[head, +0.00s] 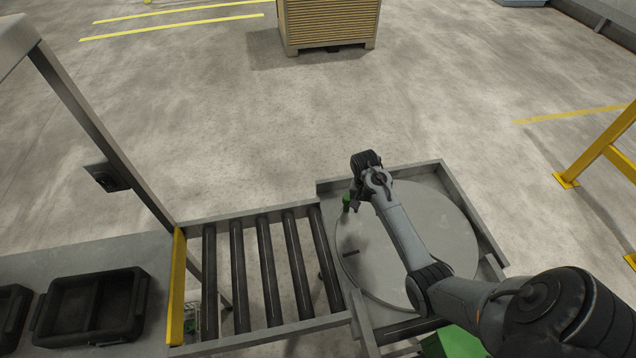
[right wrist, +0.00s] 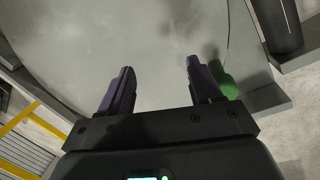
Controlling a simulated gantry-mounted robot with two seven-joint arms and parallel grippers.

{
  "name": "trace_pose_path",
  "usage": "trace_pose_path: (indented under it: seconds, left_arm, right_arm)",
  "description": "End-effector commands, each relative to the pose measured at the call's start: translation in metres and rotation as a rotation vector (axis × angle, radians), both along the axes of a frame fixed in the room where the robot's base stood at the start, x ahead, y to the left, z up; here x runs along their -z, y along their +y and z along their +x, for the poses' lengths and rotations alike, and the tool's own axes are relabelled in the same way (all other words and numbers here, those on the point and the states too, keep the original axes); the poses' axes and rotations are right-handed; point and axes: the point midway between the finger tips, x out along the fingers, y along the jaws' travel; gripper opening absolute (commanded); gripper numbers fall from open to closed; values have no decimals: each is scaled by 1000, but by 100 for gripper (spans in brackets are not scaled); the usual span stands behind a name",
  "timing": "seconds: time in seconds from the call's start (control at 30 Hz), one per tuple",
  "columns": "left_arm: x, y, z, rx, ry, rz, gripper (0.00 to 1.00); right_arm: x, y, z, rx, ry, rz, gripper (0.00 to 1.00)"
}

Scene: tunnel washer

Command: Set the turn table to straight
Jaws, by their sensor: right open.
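The turn table is a round grey disc (head: 449,232) set in a square metal frame at the end of a roller conveyor. A green knob or handle (head: 346,202) stands at the disc's upper left edge. My right gripper (head: 356,206) is beside the green handle, over the disc's edge. In the right wrist view my right gripper (right wrist: 160,80) is open with nothing between its fingers. The green handle (right wrist: 224,82) shows there just outside the right-hand finger, partly behind it. I cannot tell whether they touch. My left gripper is out of view.
The roller conveyor (head: 238,275) runs left from the turn table, with a yellow bar (head: 177,290) at its far end. Black trays (head: 92,306) sit on a grey surface at lower left. A yellow railing (head: 600,148) stands at right.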

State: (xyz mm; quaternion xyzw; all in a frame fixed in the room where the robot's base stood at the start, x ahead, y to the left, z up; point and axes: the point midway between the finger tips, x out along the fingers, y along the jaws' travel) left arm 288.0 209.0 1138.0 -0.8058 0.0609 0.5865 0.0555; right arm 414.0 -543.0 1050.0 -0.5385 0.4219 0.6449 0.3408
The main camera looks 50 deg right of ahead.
Motion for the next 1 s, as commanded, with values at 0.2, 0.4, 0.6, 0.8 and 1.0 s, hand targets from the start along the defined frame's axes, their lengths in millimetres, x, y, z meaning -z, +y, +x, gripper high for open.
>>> trace_pose_path:
  seconds: [0.2, 0.4, 0.6, 0.8, 1.0]
  left_arm:
    - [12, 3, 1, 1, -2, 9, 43]
    - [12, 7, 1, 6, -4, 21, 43]
    - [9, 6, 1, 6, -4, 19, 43]
    - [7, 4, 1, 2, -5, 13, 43]
    - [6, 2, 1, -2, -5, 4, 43]
  right_arm:
    - [-46, -17, 58, 44, -143, 10, 64]
    - [-59, -18, 77, 42, -187, 9, 64]
    - [-37, -17, 77, 41, -188, 9, 64]
    - [-3, -18, 77, 41, -187, 9, 64]
    - [24, -18, 77, 40, -188, 7, 64]
